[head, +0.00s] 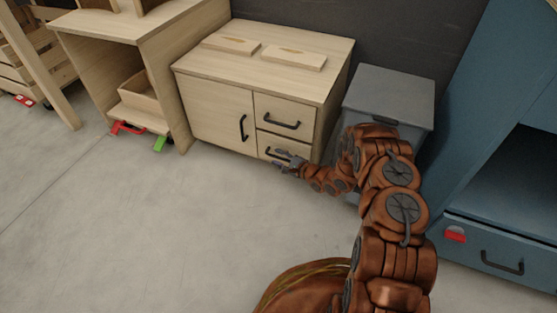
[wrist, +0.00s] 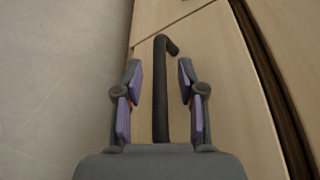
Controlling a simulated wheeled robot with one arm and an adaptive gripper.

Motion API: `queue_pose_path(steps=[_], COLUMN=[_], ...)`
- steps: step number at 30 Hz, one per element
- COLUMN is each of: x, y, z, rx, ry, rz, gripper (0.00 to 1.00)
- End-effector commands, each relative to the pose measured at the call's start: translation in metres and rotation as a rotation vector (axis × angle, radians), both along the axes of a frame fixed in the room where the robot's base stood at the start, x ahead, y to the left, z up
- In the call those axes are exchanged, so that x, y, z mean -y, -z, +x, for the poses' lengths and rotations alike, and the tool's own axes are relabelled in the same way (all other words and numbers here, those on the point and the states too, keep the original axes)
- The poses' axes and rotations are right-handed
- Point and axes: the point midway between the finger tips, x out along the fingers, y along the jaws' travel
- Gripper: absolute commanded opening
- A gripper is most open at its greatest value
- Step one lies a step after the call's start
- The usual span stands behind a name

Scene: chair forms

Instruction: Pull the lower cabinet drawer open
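The light-wood cabinet (head: 221,103) stands against the dark wall, with a door on its left and two drawers stacked on its right. The lower drawer (head: 265,141) looks flush with the cabinet front, and my arm partly covers it. Its dark bar handle (wrist: 160,88) shows in the wrist view, running between my fingers. My gripper (head: 285,164) is at the lower drawer's handle. In the wrist view my gripper (wrist: 160,92) is open, with one purple-padded finger on each side of the handle and gaps between pads and bar.
The upper drawer (head: 285,111) has its own dark handle. A grey bin (head: 388,95) stands right of the cabinet, behind my arm. A blue cabinet (head: 490,235) is at the right. An open wooden shelf unit (head: 120,60) stands left. The concrete floor (head: 130,230) in front is clear.

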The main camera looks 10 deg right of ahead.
Motion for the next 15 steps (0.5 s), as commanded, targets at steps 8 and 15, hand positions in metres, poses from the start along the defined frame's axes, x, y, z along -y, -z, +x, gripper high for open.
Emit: queue_pose_path(steps=[8, 15], x=[-0.0031, -0.003], y=[0.0006, 0.0005], z=[0.0025, 0.0025], rx=[-0.001, 0.0], ry=[-0.002, -0.002], rz=[0.001, 0.001], gripper=[0.39, 0.21])
